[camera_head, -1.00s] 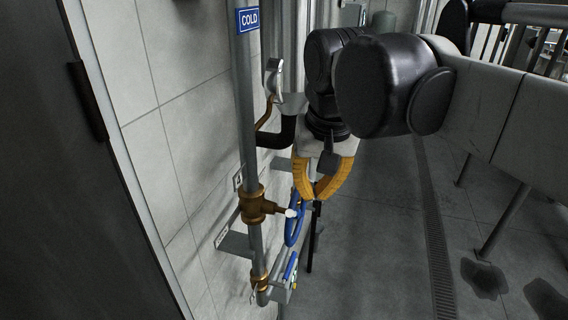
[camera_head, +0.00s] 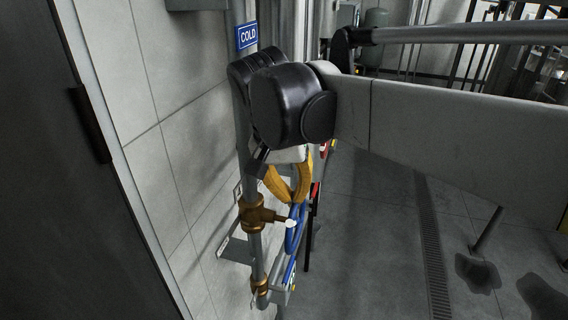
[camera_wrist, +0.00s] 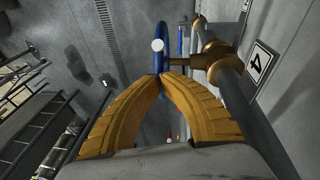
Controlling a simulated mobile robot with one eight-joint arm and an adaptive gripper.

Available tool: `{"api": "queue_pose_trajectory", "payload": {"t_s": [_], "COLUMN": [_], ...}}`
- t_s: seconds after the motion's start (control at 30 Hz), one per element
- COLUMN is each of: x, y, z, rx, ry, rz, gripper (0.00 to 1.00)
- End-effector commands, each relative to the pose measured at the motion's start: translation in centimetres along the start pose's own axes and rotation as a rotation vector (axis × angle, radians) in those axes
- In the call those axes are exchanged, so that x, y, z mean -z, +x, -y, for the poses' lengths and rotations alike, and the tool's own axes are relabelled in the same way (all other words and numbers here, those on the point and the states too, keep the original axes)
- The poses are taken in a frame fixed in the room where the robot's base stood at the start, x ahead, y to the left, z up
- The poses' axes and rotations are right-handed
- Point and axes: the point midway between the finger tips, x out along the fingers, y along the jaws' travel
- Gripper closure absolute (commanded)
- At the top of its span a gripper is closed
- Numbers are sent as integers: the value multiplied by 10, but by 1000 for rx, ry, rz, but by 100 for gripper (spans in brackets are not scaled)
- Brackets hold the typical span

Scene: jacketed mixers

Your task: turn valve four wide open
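Valve four has a brass body (camera_head: 253,214) on the grey vertical pipe and a blue handwheel (camera_head: 291,241) with a white hub. In the wrist view, the handwheel (camera_wrist: 158,58) is seen nearly edge-on, beside the brass body (camera_wrist: 214,60) and a plate marked 4 (camera_wrist: 259,64). My gripper (camera_head: 298,200) has yellow fingers that come down onto the wheel's upper part. In the wrist view, my gripper (camera_wrist: 163,74) has its fingertips close together with the blue rim between them. It looks shut on the rim; the exact contact is partly hidden.
A blue COLD sign (camera_head: 247,36) is on the pipe above. The tiled wall (camera_head: 175,130) is close on the left, with a dark door (camera_head: 40,180) nearer. A lower brass fitting (camera_head: 260,286) is below the valve. Open floor with a drain grate (camera_head: 432,250) lies right.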

Motion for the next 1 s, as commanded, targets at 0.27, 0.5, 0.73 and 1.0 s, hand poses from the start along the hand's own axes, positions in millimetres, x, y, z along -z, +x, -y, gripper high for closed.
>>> {"api": "queue_pose_trajectory", "payload": {"t_s": [0.27,0.5,0.73,1.0], "x": [-18,-20,-21,-25], "y": [17,19,19,20], "z": [0,0,0,1], "rx": [0,0,-1,-8], "ry": [0,0,0,7], "rz": [0,0,-9,-60], "gripper": [100,100,100,100]}}
